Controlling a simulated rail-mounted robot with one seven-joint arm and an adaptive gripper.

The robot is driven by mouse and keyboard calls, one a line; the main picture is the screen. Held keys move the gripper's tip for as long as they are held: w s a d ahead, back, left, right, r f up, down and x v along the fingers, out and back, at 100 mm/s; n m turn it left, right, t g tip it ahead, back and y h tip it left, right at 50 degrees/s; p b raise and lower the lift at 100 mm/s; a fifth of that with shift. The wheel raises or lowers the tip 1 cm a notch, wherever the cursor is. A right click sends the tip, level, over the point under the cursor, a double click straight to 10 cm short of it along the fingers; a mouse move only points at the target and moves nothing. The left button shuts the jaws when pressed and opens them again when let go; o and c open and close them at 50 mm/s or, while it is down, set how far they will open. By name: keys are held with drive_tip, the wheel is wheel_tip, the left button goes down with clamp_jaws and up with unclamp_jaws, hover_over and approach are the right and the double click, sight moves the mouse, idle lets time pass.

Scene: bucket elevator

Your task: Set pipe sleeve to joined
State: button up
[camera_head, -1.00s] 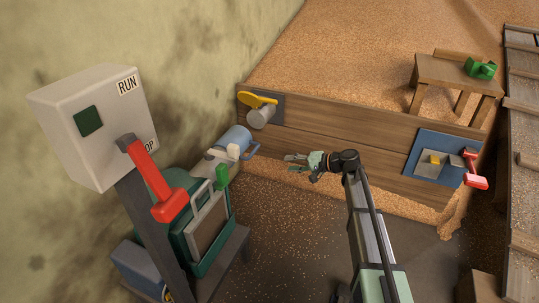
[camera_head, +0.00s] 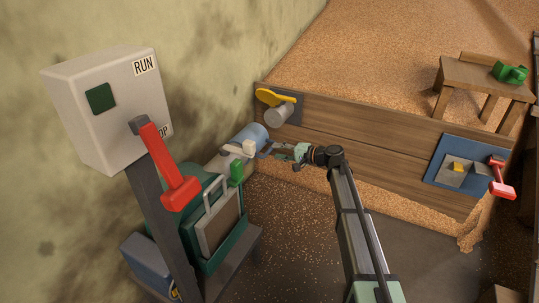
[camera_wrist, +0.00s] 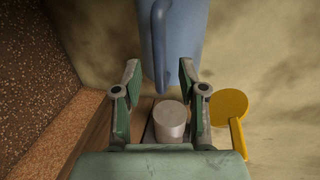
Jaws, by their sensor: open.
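The blue pipe sleeve (camera_head: 250,134) sits on a pale pipe end (camera_head: 213,160), apart from the grey pipe stub (camera_head: 279,116) on the wooden wall. In the wrist view the blue sleeve (camera_wrist: 183,40) and its curved handle (camera_wrist: 160,45) fill the top. My gripper (camera_head: 272,149) is open beside the sleeve's handle. In the wrist view my fingertips (camera_wrist: 159,72) stand on either side of the handle's lower end. I cannot tell if they touch it. The grey stub (camera_wrist: 170,121) shows between the fingers.
A yellow paddle lever (camera_head: 275,97) is above the stub. A switch box (camera_head: 105,105) with a red lever (camera_head: 165,170) stands at left. A green machine (camera_head: 215,225) with a green handle (camera_head: 236,173) is below the sleeve. A blue panel (camera_head: 460,165) with a red lever (camera_head: 501,178) is at right.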

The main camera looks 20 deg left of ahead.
sight(270, 149)
drive_tip(key=shift+b+x, duration=0.55)
drive_tip(key=shift+x, duration=1.8)
clamp_jaws()
